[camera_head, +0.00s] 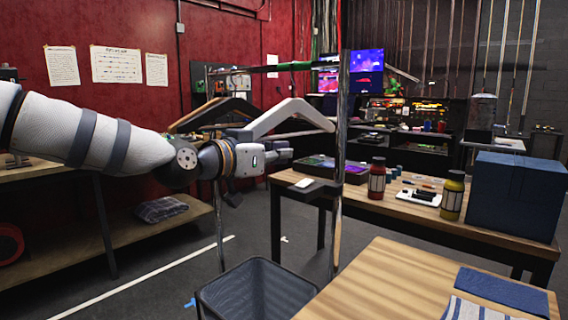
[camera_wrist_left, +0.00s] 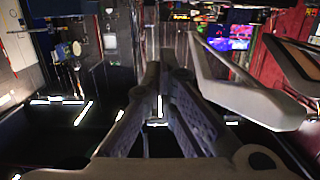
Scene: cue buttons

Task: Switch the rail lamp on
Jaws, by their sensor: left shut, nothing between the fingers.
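A clothes rail has a metal upright post (camera_head: 341,130) and a dark top bar (camera_head: 275,68). A small dark box (camera_head: 318,189) with a pale raised piece (camera_head: 304,183) on top sits at the post, above the black-edged table corner. I cannot tell whether it is the lamp's switch, and I see no clearly lit rail lamp. My left gripper (camera_head: 286,154) is shut and empty, left of the post and a little above the dark box. In the left wrist view its fingers (camera_wrist_left: 163,72) are together, pointing away. My right gripper is not in view.
A white hanger (camera_head: 292,114) and a wooden hanger (camera_head: 200,114) hang close around my left gripper; the white one also shows in the wrist view (camera_wrist_left: 240,98). Behind the post, a table (camera_head: 400,208) holds bottles and a blue box (camera_head: 515,193). A wooden table (camera_head: 385,280) stands in front.

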